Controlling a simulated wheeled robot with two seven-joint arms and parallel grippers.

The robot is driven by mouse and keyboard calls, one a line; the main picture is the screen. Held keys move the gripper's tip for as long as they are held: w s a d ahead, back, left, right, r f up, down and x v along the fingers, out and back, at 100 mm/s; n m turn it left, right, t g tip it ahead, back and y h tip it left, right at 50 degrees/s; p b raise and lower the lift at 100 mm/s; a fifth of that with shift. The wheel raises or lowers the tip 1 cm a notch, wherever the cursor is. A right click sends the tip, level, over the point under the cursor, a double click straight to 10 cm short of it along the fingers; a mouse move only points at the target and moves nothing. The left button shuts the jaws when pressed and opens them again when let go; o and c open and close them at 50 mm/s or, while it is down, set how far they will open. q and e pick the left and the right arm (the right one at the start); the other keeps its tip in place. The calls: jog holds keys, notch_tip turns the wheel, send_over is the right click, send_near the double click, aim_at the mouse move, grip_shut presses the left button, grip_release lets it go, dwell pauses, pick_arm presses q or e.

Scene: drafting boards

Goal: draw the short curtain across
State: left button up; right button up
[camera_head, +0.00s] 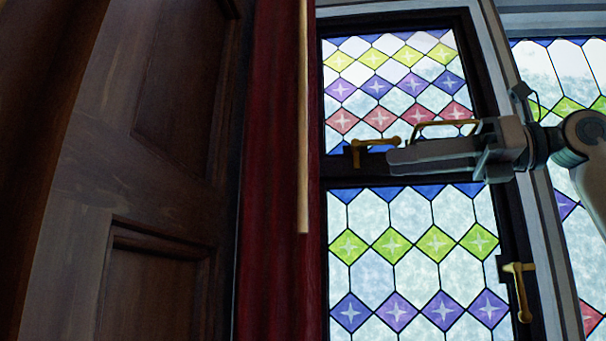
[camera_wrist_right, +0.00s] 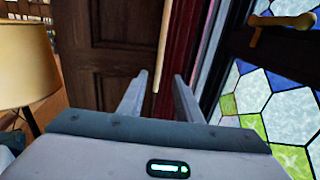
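The dark red curtain (camera_head: 275,170) hangs gathered in a narrow strip between the wooden door and the stained-glass window. A pale wooden rod (camera_head: 303,130) hangs in front of it, its lower end free. My right gripper (camera_head: 392,158) reaches in from the right across the window, its fingertips to the right of the rod and apart from it. In the right wrist view the gripper (camera_wrist_right: 159,78) is open and empty; the rod (camera_wrist_right: 163,45) appears beyond and between its fingers, with the curtain (camera_wrist_right: 182,40) just behind. My left gripper is not in view.
The leaded window (camera_head: 410,240) has brass handles (camera_head: 523,290) standing out from its dark frame, one close by my right fingers. A panelled dark door (camera_head: 150,170) is at left. A lamp shade (camera_wrist_right: 28,62) stands at left in the wrist view.

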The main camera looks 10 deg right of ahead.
aim_at(303, 174)
jog(key=p+x, duration=0.6)
jog(key=x, duration=1.1)
jog(key=shift+w+a, duration=0.15)
jog(key=shift+a, duration=0.05)
grip_shut()
